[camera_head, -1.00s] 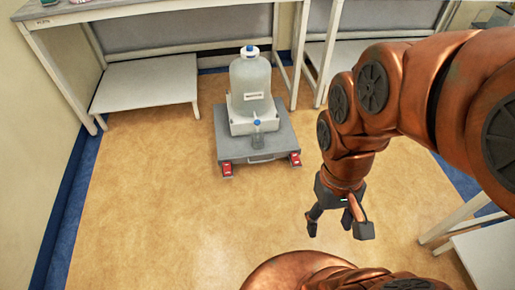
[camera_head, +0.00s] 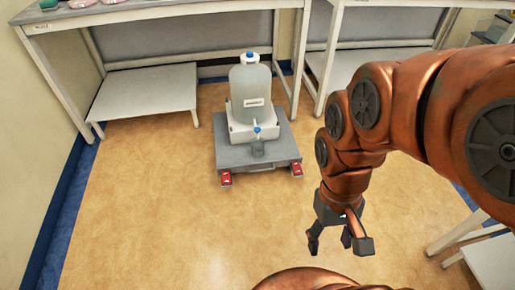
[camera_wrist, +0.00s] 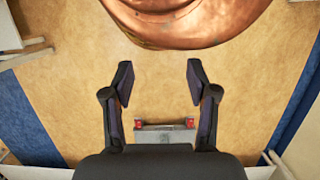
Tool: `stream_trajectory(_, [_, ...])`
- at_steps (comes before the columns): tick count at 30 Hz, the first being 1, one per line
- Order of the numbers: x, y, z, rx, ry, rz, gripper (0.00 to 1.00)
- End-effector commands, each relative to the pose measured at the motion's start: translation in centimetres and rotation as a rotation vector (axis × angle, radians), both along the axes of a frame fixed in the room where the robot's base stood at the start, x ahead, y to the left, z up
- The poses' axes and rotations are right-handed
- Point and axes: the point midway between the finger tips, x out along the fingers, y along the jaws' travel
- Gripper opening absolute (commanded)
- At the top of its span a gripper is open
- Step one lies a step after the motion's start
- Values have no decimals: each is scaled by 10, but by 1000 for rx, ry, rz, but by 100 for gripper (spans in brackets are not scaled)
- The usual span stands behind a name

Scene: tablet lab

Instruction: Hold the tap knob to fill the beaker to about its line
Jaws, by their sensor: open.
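A carboy (camera_head: 250,97) with a blue cap stands on a white block on a low grey cart (camera_head: 231,155) on the floor. The blue tap knob (camera_head: 257,130) is at the carboy's front, low down. A small grey beaker (camera_head: 258,149) stands on the cart under the tap; its line and water level are too small to tell. My gripper (camera_head: 340,246) is open and empty, right of the cart and nearer to me. In the wrist view my gripper (camera_wrist: 157,85) has its fingers apart, and only the cart's front edge (camera_wrist: 165,134) shows beyond them.
White benches (camera_head: 170,14) stand along the back wall, with a low shelf (camera_head: 146,90) at left. The cart has red feet (camera_head: 225,178) at its front corners. A white table (camera_head: 490,262) stands at right. The floor (camera_head: 150,220) in front of the cart is clear.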

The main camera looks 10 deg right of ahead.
Motion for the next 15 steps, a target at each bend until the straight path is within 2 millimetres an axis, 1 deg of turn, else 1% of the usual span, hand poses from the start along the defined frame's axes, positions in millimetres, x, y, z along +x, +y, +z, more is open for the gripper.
stream_trajectory(1, [0,0,2,0,-1,0,50])
stream_trajectory(5, [0,0,11,0,-4,0,36])
stream_trajectory(8, [0,0,27,0,-10,0,26])
stream_trajectory(11, [1,0,49,0,-19,0,16])
stream_trajectory(15, [1,0,88,1,-36,0,1])
